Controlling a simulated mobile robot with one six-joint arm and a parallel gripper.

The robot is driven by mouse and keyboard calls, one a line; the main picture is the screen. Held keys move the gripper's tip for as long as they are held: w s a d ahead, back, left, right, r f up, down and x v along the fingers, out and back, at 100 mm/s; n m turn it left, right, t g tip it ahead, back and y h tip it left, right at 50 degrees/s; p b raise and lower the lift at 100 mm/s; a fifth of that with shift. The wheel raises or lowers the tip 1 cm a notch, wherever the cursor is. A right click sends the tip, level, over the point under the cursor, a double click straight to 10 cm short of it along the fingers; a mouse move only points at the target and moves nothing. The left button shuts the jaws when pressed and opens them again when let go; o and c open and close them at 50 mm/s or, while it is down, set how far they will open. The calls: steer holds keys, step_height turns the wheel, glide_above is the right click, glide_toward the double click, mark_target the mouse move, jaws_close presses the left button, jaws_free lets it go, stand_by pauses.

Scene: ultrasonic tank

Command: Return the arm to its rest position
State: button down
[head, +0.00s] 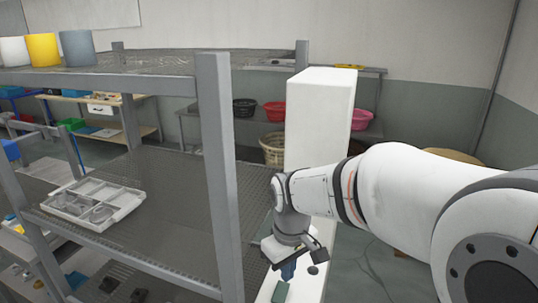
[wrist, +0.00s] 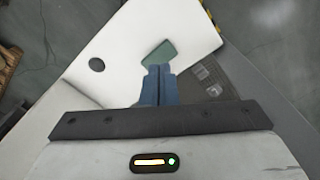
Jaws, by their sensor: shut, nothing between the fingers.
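My gripper (head: 288,271) hangs at the end of my white arm, right of the metal shelf's front post in the head view. In the wrist view its two blue fingers (wrist: 159,72) are together, with nothing between them. A flat green piece (head: 280,291) lies below the fingertips on a white surface. It also shows in the wrist view (wrist: 160,52), just beyond the fingertips; I cannot tell how far below them it is.
A metal shelf unit (head: 222,180) stands close on the left. A grey divided tray (head: 92,202) lies on its middle shelf. White, yellow (head: 43,49) and grey cylinders stand on top. A tall white column (head: 318,125) stands behind my wrist. Baskets (head: 274,111) sit at the back.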

steer(key=s+d+r+m+t+b, duration=0.1)
steer(key=s+d+r+m+t, duration=0.1)
steer(key=s+d+m, duration=0.5)
steer(key=s+d+t, duration=0.1)
steer(key=s+d, duration=0.2)
steer(key=s, duration=0.2)
steer(key=shift+d+r, duration=0.2)
steer(key=shift+d, duration=0.15)
